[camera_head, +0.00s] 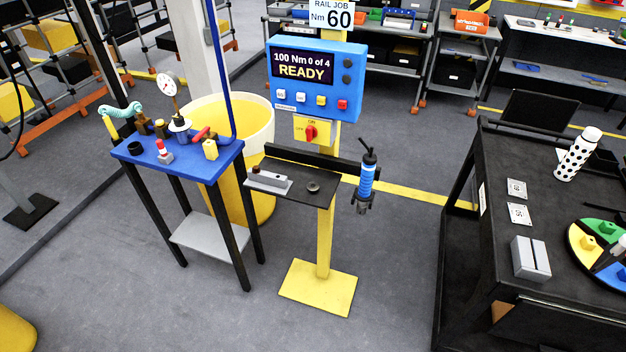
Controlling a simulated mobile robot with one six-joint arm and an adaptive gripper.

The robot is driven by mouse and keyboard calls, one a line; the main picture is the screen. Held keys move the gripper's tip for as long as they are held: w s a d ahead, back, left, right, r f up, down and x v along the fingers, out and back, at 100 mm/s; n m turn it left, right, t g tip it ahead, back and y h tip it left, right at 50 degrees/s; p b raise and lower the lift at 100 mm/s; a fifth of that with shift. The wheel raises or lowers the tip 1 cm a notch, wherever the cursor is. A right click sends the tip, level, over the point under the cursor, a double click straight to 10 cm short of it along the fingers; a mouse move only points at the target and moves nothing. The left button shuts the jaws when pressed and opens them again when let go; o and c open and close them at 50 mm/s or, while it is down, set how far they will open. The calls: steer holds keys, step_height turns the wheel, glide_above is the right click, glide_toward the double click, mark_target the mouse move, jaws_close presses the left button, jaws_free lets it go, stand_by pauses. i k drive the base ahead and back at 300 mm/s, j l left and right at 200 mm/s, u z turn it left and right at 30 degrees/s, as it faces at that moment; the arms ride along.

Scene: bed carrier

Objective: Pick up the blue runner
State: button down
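The blue runner (366,181) is a tool with a ribbed blue body, a black top and a dark lower end. It hangs upright at the right end of the small dark shelf (318,207) on the yellow post stand. A dark bar along the back of the shelf reaches toward it; the exact holder is too small to tell. Its blue body is unobstructed from this side. My gripper is not in view.
A blue control box (316,80) reading "READY" sits above the shelf. A blue-topped table (190,171) with small parts and a yellow bin (262,135) stand left. A black bench (497,258) stands right. Grey floor is open in front of the yellow base plate (317,288).

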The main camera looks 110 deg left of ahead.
mark_target(364, 194)
steer(key=u, duration=3.3)
steer(key=k+j+z, duration=0.1)
steer(key=j, duration=0.2)
steer(key=k+j+z, duration=0.1)
steer(key=i+j, duration=0.3)
steer(key=i, duration=0.2)
steer(key=i+j, duration=0.35)
steer(key=i+j+z, duration=0.1)
steer(key=i+j, duration=0.2)
steer(key=i, duration=0.3)
